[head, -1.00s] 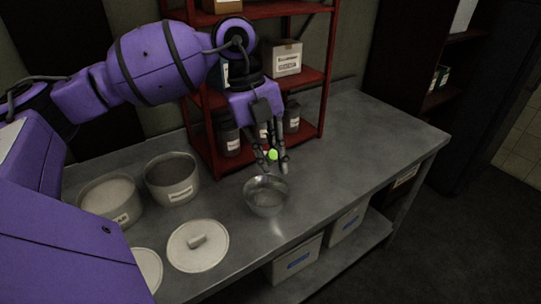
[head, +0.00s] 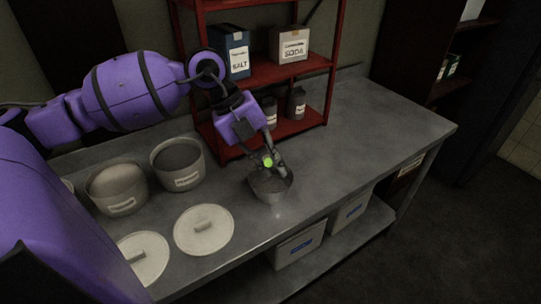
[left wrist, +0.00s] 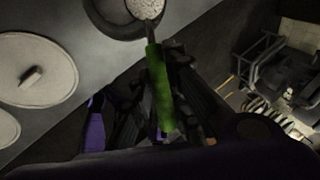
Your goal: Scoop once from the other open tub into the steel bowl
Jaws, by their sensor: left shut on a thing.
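The steel bowl (head: 271,187) stands on the grey counter, below my left gripper (head: 269,162). My left gripper is shut on the green handle of a scoop (left wrist: 158,85). In the left wrist view the scoop's round head (left wrist: 144,8) shows speckled white contents. It overlaps the dark rim of the bowl (left wrist: 106,30); whether they touch I cannot tell. Two open tubs stand at the left: one with pale contents (head: 117,190) and one with greyer contents (head: 177,165) to its right. My right gripper is not in view.
Two pale lids with handles, one whole (head: 204,238) and one at the lower left (head: 142,267), lie in front of the tubs. A red shelf (head: 262,70) with boxes and jars stands behind the bowl. The counter's right side (head: 380,125) is clear.

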